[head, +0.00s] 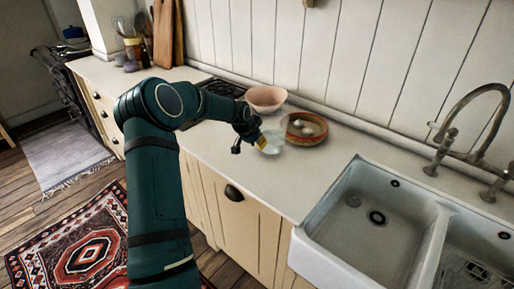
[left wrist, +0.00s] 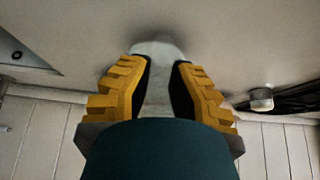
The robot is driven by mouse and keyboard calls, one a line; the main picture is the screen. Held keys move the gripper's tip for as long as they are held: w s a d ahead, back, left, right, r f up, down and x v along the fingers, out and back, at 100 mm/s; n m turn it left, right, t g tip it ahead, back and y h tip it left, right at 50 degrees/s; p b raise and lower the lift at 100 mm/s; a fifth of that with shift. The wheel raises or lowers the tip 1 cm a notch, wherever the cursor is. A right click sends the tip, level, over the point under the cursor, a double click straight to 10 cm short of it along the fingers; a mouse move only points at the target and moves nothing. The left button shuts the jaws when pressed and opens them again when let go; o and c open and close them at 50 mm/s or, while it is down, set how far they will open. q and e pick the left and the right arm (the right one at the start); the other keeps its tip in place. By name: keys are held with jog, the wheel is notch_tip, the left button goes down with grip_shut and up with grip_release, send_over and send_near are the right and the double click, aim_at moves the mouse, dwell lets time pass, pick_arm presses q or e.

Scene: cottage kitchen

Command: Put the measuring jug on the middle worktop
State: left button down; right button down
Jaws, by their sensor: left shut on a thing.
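The measuring jug (head: 271,144) is clear glass and shows on or just above the pale worktop (head: 225,150), left of the sink; I cannot tell if it touches. My left gripper (head: 257,139) comes in from the left and is shut on the jug. In the left wrist view the yellow-and-black fingers of this gripper (left wrist: 160,72) stand on either side of the clear jug (left wrist: 156,48). The jug's lower part is blurred there, and my wrist hides part of the view. My right gripper is in neither view.
A pink bowl (head: 266,97) stands behind the jug, and a wooden bowl (head: 305,139) with pale round things stands close to its right. A dark hob (head: 222,88) lies behind my arm. The white double sink (head: 330,240) is at right. Worktop in front of the jug is clear.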

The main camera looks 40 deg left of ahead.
pick_arm(q)
notch_tip(320, 180, down, 2)
jog(key=shift+w+f, duration=0.1)
jog(key=c, duration=1.3)
grip_release()
jog(key=shift+f, duration=0.1)
jog(key=shift+o, duration=1.4)
jog(key=v, duration=1.2)
jog(key=shift+p, duration=0.3)
